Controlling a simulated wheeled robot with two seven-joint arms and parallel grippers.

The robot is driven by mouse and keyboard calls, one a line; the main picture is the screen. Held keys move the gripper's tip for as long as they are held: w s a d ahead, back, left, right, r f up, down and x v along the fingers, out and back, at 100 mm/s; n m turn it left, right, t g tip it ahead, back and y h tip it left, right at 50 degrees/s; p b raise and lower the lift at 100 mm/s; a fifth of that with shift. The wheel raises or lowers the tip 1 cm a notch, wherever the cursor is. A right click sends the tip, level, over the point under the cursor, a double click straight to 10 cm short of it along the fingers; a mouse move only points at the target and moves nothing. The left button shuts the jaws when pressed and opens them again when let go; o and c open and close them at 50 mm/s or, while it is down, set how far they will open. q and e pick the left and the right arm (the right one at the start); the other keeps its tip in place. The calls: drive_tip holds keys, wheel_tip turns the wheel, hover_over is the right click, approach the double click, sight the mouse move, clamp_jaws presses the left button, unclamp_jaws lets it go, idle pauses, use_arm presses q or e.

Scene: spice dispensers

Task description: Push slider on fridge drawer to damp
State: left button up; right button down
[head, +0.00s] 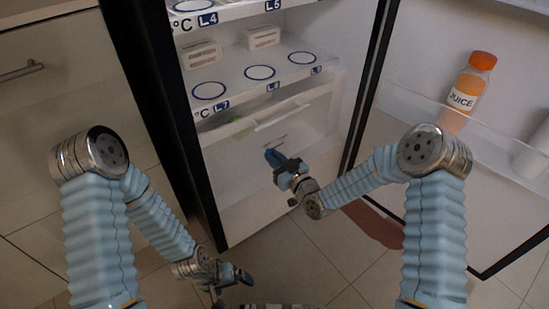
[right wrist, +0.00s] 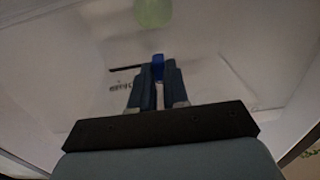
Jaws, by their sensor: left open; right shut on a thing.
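The fridge drawer (head: 222,157) is the pale, see-through bin at the bottom of the open fridge, and it looks closed. In the right wrist view its front (right wrist: 215,75) fills most of the picture. My right gripper (head: 273,158) is at the drawer front. In the right wrist view its fingers (right wrist: 157,75) are shut on the small blue slider (right wrist: 158,60). A dark slot shows to the left of the slider, with small lettering below it that I cannot read. My left gripper (head: 237,277) is open and empty, low near the floor, away from the drawer.
Fridge shelves above hold white boxes (head: 201,54) and blue-ringed spots. The open door (head: 500,200) on the right holds a juice bottle (head: 468,88) and a white container (head: 535,150). Cabinets (head: 60,110) stand at left. A green item (right wrist: 153,12) sits behind the drawer front.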

drive_tip(key=w+d+b, duration=0.2)
drive_tip(key=d, duration=0.1)
drive_tip(key=w+d+b, duration=0.1)
drive_tip(key=b, duration=0.1)
drive_tip(key=shift+w+d+f, duration=0.15)
drive_tip(key=shift+w+d, duration=0.1)
drive_tip(key=shift+d, duration=0.15)
drive_tip(key=shift+w+d+r, duration=0.2)
drive_tip(key=shift+d, duration=0.05)
drive_tip(key=c, duration=1.1)
unclamp_jaws()
drive_tip(key=p+v, duration=0.1)
drive_tip(key=v, duration=1.2)
drive_tip(key=shift+s+d, duration=0.25)
drive_tip(key=shift+s, duration=0.1)
